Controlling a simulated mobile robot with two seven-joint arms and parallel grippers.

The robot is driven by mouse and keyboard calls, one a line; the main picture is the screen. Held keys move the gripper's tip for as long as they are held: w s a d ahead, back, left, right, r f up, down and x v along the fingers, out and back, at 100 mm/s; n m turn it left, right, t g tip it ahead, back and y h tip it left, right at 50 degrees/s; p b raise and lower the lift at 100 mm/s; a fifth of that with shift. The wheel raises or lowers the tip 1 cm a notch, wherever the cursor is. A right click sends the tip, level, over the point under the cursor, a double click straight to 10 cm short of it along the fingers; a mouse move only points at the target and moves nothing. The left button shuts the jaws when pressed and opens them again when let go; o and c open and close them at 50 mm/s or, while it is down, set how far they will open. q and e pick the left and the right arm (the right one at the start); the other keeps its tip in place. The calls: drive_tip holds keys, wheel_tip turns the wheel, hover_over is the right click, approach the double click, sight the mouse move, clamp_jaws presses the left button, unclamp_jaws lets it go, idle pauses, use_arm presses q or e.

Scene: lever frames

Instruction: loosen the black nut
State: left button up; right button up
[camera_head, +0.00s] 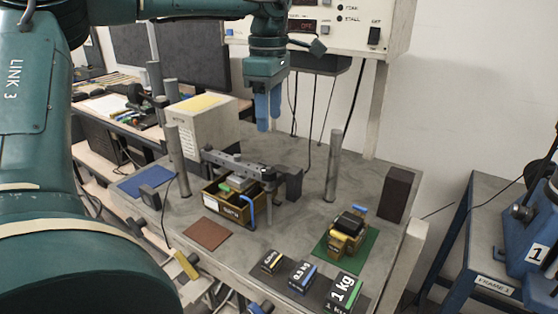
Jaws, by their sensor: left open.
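My left gripper (268,108) points straight down with its blue fingers above the back of the grey table. It is open and empty, well above the tabletop and touching nothing. A lever frame with a dark grey beam (236,165) stands below it, over an open tray (222,203) with small parts in it. I cannot clearly make out the black nut; the parts at the beam are too small to tell. A yellow block with a black top (349,223) sits on a green mat (338,251) to the right. My right gripper is not in view.
Metal posts (334,165) rise from the table. Labelled weights, including 1 kg (344,290), stand at the front. A dark block (397,193) is at the right edge, a beige box (203,128) at the back left. A brown mat (207,233) lies bare at the front left.

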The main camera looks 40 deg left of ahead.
sight(269, 168)
use_arm(q)
wheel_tip(269, 168, down, 11)
drive_tip(key=shift+s+r+p, duration=0.1)
drive_tip(key=shift+s+p, duration=0.05)
drive_tip(key=shift+p, duration=0.55)
drive_tip(key=shift+f, duration=0.65)
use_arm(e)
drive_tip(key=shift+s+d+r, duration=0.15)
use_arm(q)
drive_tip(key=shift+c, duration=0.5)
